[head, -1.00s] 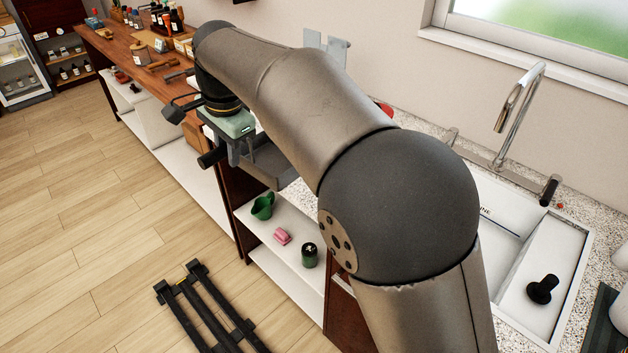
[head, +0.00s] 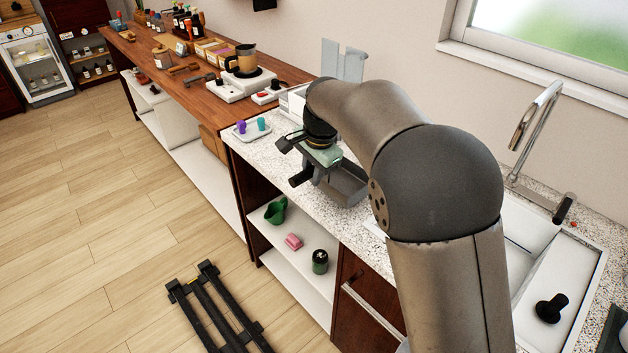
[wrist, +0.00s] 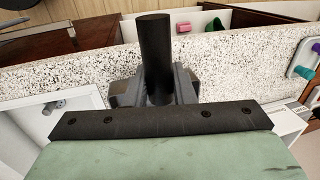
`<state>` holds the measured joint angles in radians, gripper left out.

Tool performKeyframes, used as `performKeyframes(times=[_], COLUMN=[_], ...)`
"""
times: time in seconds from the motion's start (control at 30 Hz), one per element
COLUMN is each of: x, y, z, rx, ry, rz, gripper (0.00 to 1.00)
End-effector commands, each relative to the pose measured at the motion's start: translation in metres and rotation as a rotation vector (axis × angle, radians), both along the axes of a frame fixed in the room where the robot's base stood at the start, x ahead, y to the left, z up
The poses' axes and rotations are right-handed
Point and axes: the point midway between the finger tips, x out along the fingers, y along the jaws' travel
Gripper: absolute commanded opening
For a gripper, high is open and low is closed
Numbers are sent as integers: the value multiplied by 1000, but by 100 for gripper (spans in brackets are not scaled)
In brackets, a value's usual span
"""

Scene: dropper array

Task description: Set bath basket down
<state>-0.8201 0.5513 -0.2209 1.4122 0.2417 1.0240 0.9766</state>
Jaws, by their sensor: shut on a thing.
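The bath basket (head: 347,188) is a dark grey open box over the speckled counter (head: 285,155) in the head view. I cannot tell whether its underside touches the counter. My gripper (head: 318,172) is shut on it at its left end, near a black cylindrical handle (head: 301,178). In the wrist view the black handle (wrist: 155,55) stands out past my gripper, above the counter (wrist: 80,75).
A small tray (head: 252,133) with purple and teal cups stands on the counter to the left. A white device with a jug (head: 245,60) is behind on the wooden bench. The sink (head: 570,262) is at right. A shelf below holds a green scoop (head: 276,210).

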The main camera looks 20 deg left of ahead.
Motion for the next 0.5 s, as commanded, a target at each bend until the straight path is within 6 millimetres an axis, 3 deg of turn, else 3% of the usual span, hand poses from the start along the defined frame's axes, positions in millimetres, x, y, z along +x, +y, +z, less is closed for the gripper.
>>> performKeyframes(times=[0.2,0.5], x=[3,3], y=[-3,-3], z=[-31,-34], rx=[-2,0], ry=[1,-1], rz=[-1,0], gripper=[0,0])
